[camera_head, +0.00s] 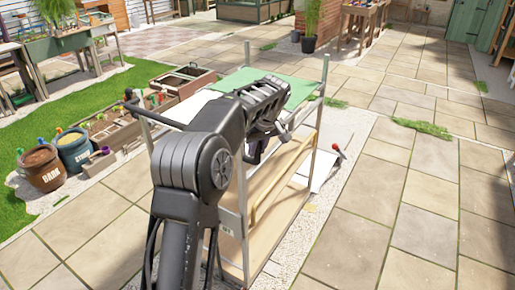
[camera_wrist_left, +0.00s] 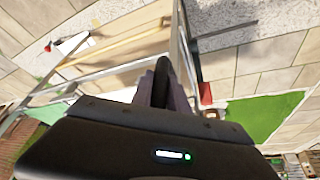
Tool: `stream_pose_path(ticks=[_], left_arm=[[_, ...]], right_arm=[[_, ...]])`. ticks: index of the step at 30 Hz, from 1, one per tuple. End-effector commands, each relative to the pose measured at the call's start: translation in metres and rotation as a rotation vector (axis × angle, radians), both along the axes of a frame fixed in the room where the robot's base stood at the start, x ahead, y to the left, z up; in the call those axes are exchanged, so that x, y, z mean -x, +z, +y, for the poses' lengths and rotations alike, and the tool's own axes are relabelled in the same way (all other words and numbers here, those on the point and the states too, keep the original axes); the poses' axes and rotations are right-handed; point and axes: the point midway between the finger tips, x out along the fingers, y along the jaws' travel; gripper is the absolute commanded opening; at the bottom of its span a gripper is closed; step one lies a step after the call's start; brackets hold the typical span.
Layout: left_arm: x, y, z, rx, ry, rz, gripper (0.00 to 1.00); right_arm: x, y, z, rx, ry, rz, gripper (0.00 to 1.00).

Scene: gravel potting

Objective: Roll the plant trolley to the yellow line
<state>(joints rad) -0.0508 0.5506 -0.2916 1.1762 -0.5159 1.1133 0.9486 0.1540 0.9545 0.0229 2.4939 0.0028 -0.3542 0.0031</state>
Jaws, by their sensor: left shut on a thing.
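The plant trolley (camera_head: 238,205) is a grey metal frame with wooden shelves and a green mat (camera_head: 235,80) on top. In the left wrist view, my left gripper (camera_wrist_left: 165,92) is shut on the dark handle bar (camera_wrist_left: 162,78). The right gripper is out of view. I cannot make out a yellow line.
A red-handled tool (camera_head: 338,152) is beside the trolley's right side. Wooden planter boxes (camera_head: 105,130) and a brown tub (camera_head: 42,168) and blue tub (camera_head: 73,150) stand left. A potted plant (camera_head: 309,42) stands behind. Paving at right (camera_head: 400,190) is clear.

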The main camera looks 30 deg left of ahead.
Motion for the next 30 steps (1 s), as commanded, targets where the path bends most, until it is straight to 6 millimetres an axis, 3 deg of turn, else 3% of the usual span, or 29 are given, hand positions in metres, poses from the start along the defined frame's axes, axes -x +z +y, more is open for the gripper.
stream_pose_path(ticks=[2, 3, 11, 22, 30], left_arm=[[0.0, 0.001, -0.001, 0.002, 0.001, -0.001, 0.0], [0.0, 0.0, -0.001, 0.002, 0.001, 0.0, 0.21], [0.0, 0.0, 0.0, 0.002, 0.001, 0.001, 0.41], [0.001, 0.005, -0.002, 0.0, 0.0, -0.001, 0.41], [0.009, 0.041, -0.015, 0.0, -0.002, -0.003, 0.41]], right_arm=[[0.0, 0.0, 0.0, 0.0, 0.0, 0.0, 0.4], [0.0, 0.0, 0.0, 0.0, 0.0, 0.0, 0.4], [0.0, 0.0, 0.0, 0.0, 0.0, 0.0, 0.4], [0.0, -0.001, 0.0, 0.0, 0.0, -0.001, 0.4], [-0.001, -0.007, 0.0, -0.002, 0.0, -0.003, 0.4]])
